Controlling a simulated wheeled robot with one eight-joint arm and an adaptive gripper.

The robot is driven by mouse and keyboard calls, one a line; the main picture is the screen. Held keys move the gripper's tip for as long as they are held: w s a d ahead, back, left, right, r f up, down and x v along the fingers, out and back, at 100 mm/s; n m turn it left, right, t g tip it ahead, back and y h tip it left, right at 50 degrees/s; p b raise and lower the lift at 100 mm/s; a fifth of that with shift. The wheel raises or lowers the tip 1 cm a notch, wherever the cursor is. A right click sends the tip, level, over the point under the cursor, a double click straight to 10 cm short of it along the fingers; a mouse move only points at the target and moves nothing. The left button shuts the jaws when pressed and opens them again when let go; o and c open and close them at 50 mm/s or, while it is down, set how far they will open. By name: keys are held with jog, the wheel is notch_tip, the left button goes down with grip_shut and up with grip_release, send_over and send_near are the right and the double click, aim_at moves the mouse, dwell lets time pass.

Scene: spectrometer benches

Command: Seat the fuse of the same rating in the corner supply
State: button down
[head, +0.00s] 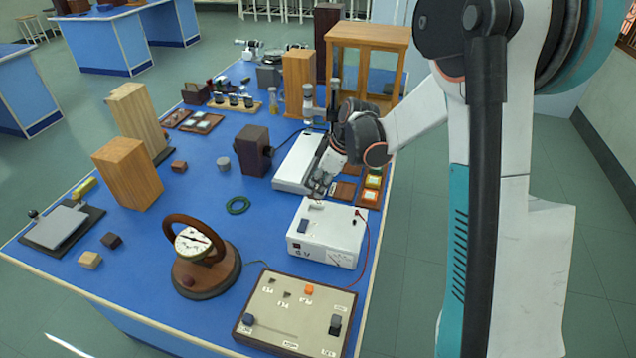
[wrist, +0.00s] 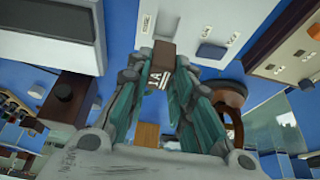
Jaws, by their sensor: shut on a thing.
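My gripper (wrist: 160,80) is shut on a small dark brown fuse block marked 1A (wrist: 161,66), held between its teal fingers. In the head view my gripper (head: 322,186) is above the bench, just behind the white supply marked 6 V (head: 328,236); the fuse is hard to make out there. The supply has a blue-grey knob on top and also shows in the wrist view (wrist: 187,22), beyond the held fuse. I cannot tell from these frames whether the fuse touches anything, nor read the supply's fuse rating.
A beige panel with switches (head: 295,315) stands at the near edge. A round meter in a brown ring (head: 195,245) is left of it. A long white box (head: 298,162) lies behind the supply. Brown trays (head: 343,191) lie to its right. Blue bench is clear around the green coil (head: 238,205).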

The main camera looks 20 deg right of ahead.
jog(key=shift+f+b, duration=1.9)
jog(key=shift+f, duration=1.15)
jog(key=c, duration=1.3)
grip_release()
jog(key=v, duration=1.2)
jog(key=shift+w+r, duration=0.1)
